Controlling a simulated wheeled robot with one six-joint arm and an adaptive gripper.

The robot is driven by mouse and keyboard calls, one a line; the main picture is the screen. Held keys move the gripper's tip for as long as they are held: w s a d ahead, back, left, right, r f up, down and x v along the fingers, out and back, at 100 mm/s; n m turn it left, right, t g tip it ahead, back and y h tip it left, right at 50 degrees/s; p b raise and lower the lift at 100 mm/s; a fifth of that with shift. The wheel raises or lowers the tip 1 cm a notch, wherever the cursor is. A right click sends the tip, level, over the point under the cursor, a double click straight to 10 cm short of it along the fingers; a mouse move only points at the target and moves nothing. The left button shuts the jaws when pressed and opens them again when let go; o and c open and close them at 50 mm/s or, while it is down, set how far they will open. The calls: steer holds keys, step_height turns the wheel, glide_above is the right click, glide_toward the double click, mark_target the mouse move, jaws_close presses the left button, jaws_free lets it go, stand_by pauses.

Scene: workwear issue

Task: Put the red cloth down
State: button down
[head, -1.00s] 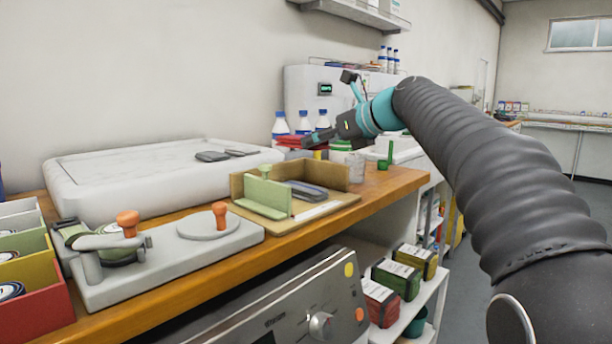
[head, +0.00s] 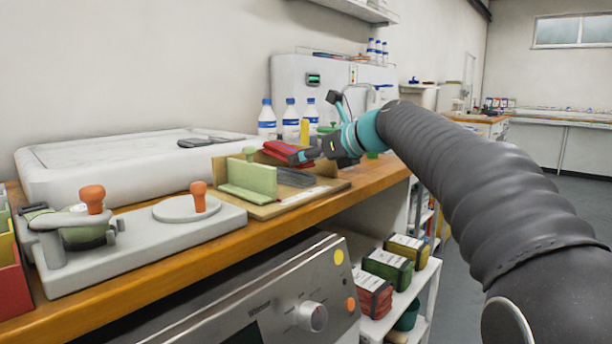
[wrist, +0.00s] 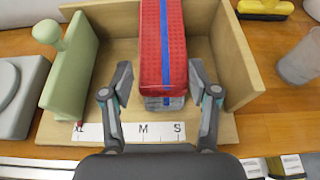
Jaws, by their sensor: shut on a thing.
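The red cloth (head: 287,149) is a folded bundle with a blue stripe, which shows in the wrist view (wrist: 152,45). My gripper (head: 306,156) is shut on its near end, one finger on each side in the wrist view (wrist: 160,76). The cloth is over the wooden folding tray (wrist: 112,22), between its walls. A grey-blue folded cloth (wrist: 164,103) lies under it in the tray, its near end showing; it also shows in the head view (head: 295,178). I cannot tell whether the two cloths touch.
A green upright block (head: 250,178) stands at the tray's left, and a size scale (wrist: 143,132) runs along its front. A clear cup (wrist: 299,66) stands right of the tray. White bottles (head: 290,118) stand behind. A grey press (head: 150,220) is at left.

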step_height(320, 180, down, 2)
steer(key=shift+f+b, duration=0.25)
steer(key=shift+b, duration=0.3)
steer(key=shift+r, duration=0.1)
steer(key=shift+c, duration=1.5)
jaws_free()
steer(key=shift+w, duration=0.1)
steer(key=shift+r, duration=0.1)
steer(key=shift+d, duration=0.1)
steer(key=shift+s+d+r, duration=0.15)
steer(key=shift+s+r, duration=0.05)
steer(key=p+v, duration=0.1)
steer(key=v, duration=1)
steer(key=shift+s+d+r, duration=0.1)
steer(key=shift+r, duration=0.05)
